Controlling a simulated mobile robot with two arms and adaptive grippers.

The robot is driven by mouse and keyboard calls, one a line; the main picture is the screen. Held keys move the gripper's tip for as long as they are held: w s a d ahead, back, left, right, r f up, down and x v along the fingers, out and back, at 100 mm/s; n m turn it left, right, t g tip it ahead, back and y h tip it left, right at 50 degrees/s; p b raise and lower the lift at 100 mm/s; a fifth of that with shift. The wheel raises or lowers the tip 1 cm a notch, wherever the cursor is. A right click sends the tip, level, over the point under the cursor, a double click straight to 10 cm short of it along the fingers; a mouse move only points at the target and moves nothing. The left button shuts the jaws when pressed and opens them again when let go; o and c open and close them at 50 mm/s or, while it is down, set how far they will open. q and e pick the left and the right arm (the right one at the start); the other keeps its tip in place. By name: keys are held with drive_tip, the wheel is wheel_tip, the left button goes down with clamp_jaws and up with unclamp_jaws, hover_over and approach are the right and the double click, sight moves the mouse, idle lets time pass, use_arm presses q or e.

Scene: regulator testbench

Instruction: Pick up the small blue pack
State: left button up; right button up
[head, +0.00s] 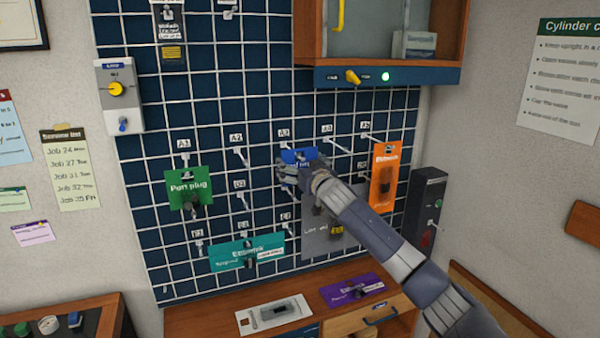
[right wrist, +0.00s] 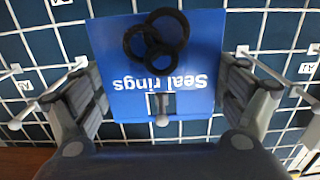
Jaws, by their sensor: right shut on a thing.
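The small blue pack (head: 299,155) is at the peg labelled A3 on the dark blue grid wall. In the right wrist view the pack (right wrist: 120,80) appears upside down, with "Seal rings" lettering and black rings on its face. A peg tip shows at its slot, so it appears to be on the peg. My right gripper (head: 290,175) is shut on the pack, with one finger at each side edge in the right wrist view (right wrist: 163,78). The gripper and wrist hide the pack's lower part in the head view. My left gripper is out of view.
Around it hang a green pack (head: 186,187), an orange pack (head: 383,178), a teal pack (head: 240,253) and a grey pack (head: 318,236), partly behind my arm. Bare pegs stick out nearby. A cabinet (head: 305,50) overhangs above. A purple pack (head: 345,289) lies on the bench below.

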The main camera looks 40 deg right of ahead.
drive_tip(key=b+v, duration=0.7)
drive_tip(key=v, duration=1.1)
drive_tip(key=shift+b, duration=0.35)
drive_tip(key=shift+r, duration=0.1)
